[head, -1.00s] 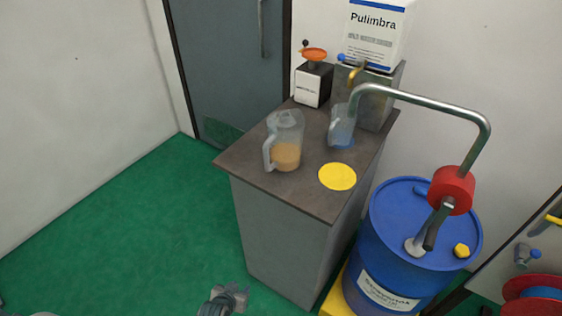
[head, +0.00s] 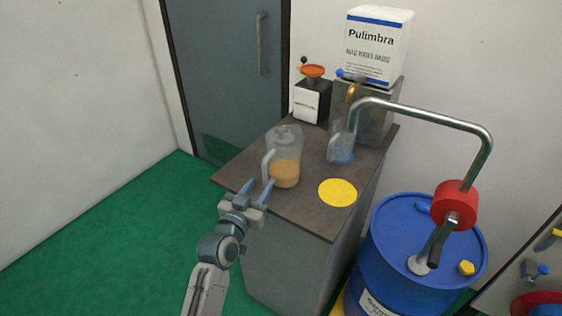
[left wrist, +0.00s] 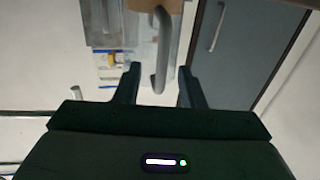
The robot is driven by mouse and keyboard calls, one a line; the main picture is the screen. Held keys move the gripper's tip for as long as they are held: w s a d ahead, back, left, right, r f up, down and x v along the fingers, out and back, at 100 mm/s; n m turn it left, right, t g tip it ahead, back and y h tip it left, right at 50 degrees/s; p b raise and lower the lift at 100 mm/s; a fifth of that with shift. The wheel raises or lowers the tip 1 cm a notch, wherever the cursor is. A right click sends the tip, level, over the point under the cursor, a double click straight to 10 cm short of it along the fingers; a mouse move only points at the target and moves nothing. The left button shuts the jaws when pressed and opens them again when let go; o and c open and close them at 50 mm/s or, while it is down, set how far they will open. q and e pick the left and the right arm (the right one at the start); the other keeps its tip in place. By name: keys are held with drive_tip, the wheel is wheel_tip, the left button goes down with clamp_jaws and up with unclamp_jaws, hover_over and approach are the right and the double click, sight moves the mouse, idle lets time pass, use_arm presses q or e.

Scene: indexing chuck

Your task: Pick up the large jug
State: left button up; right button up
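The large jug (head: 285,158) is clear, with a lid and orange-brown liquid in its lower part. It stands upright on the dark cabinet top (head: 303,207), its handle towards the left. My left gripper (head: 257,186) is open and empty, just in front of the handle side. In the left wrist view the jug's grey handle (left wrist: 162,50) hangs down from the top edge, in line with the gap between the open fingers (left wrist: 155,88). My right gripper is not in view.
A smaller jug (head: 342,143) with blue at its bottom stands near a brass tap (head: 354,90). A yellow disc (head: 337,192) lies to the right of the large jug. A blue drum (head: 415,250) with a bent pipe (head: 440,118) stands at the right.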

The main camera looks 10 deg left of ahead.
sight(264, 176)
use_arm(q)
drive_tip(key=shift+w, duration=0.35)
drive_tip(key=shift+w+r+p, duration=0.25)
drive_tip(key=shift+w+p, duration=0.05)
drive_tip(key=shift+w+d+r+p, duration=0.1)
drive_tip(key=shift+w+r+p, duration=0.1)
drive_tip(key=shift+w+p, duration=0.35)
drive_tip(key=shift+w+r+p, duration=0.2)
drive_tip(key=shift+w+p, duration=0.05)
drive_tip(key=shift+w, duration=0.45)
drive_tip(key=shift+w+d+f, duration=0.1)
drive_tip(key=shift+w+f, duration=0.1)
drive_tip(key=shift+w, duration=0.35)
drive_tip(key=shift+w+d+f, duration=0.1)
drive_tip(key=shift+w+f, duration=0.05)
drive_tip(key=shift+w, duration=0.4)
drive_tip(key=shift+s, duration=0.1)
clamp_jaws()
